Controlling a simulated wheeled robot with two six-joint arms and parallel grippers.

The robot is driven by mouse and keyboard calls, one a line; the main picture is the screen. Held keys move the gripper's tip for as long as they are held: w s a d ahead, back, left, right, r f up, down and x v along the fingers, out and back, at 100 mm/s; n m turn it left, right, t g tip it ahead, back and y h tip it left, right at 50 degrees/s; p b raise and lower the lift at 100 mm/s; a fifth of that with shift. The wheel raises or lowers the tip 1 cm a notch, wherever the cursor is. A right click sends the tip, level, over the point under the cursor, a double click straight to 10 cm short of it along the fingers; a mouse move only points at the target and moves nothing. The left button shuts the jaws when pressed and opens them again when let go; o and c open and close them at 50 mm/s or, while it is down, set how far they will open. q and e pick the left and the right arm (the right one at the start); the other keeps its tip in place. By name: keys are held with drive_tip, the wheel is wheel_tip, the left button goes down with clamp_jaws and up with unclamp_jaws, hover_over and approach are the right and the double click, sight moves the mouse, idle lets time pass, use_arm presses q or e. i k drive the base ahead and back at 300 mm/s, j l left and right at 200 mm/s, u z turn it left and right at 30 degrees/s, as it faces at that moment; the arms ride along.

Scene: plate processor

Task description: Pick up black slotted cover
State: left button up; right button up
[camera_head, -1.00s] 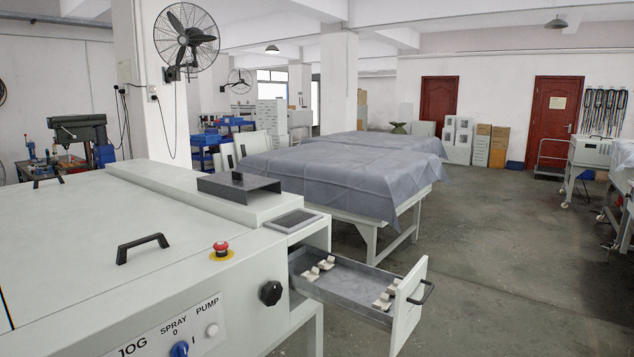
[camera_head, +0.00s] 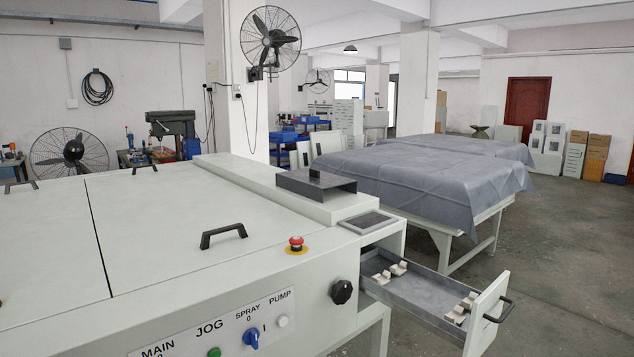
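The black slotted cover (camera_head: 326,184) appears to be the dark, flat box-like piece on the raised light-grey ledge of the plate processor (camera_head: 160,230). It has a small black upright part on its top, and its front side looks open and dark. It sits behind a small grey-framed panel (camera_head: 366,222). A slot cannot be made out at this distance. Neither of my grippers is in view.
An open drawer (camera_head: 425,300) with several pale pieces sticks out at the machine's right end. Black handles (camera_head: 223,234), a red stop button (camera_head: 296,242) and a black knob (camera_head: 341,291) stand proud. A cloth-covered table (camera_head: 430,180) is behind; floor is clear at right.

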sight(310, 184)
drive_tip(key=i+l+z, duration=0.25)
drive_tip(key=l+z, duration=0.15)
drive_tip(key=i+l+z, duration=0.6)
drive_tip(key=z, duration=0.2)
drive_tip(key=i+l+z, duration=0.1)
drive_tip(key=i+z, duration=0.25)
drive_tip(key=i+l, duration=0.15)
drive_tip(key=i, duration=0.35)
drive_tip(key=i+l, duration=0.1)
drive_tip(key=i, duration=0.45)
drive_tip(key=i+l, duration=0.15)
drive_tip(key=i, duration=0.35)
drive_tip(key=z, duration=0.05)
